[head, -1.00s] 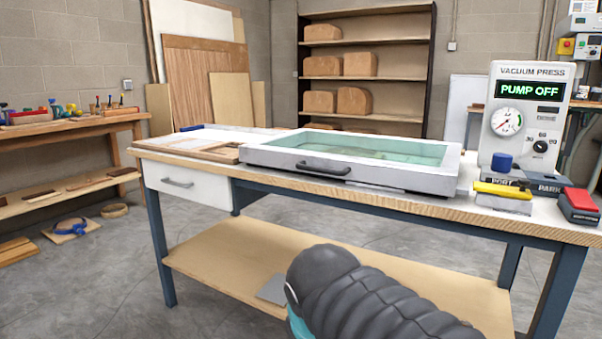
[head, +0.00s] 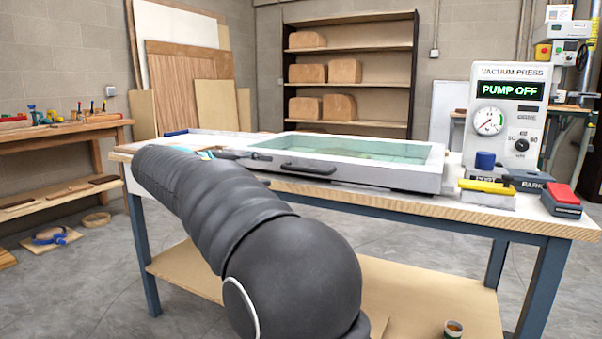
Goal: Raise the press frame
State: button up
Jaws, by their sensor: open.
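The press frame (head: 375,174) is a pale grey rectangular frame around a translucent green sheet. It lies flat and lowered on the workbench in the head view. A dark bar handle (head: 308,169) is fixed to its front side. My arm reaches across the front left of the bench. The dark fingers of my gripper (head: 262,156) show small beside the frame's front left corner, left of the handle and apart from it. The gripper is open and empty. My arm hides the bench's left front and most of the gripper's body.
The vacuum press unit (head: 508,122) stands at the bench's right and reads PUMP OFF. A yellow-topped block (head: 487,187) and a red-topped pedal box (head: 562,200) sit before it. A shelf with wooden forms (head: 340,70) stands behind. A small cup (head: 453,328) is on the lower shelf.

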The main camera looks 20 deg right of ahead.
aim_at(303, 170)
jog(key=x, duration=1.3)
jog(key=shift+w+d+r, duration=0.25)
jog(key=shift+w+d, duration=0.05)
jog(key=shift+d, duration=0.05)
grip_shut()
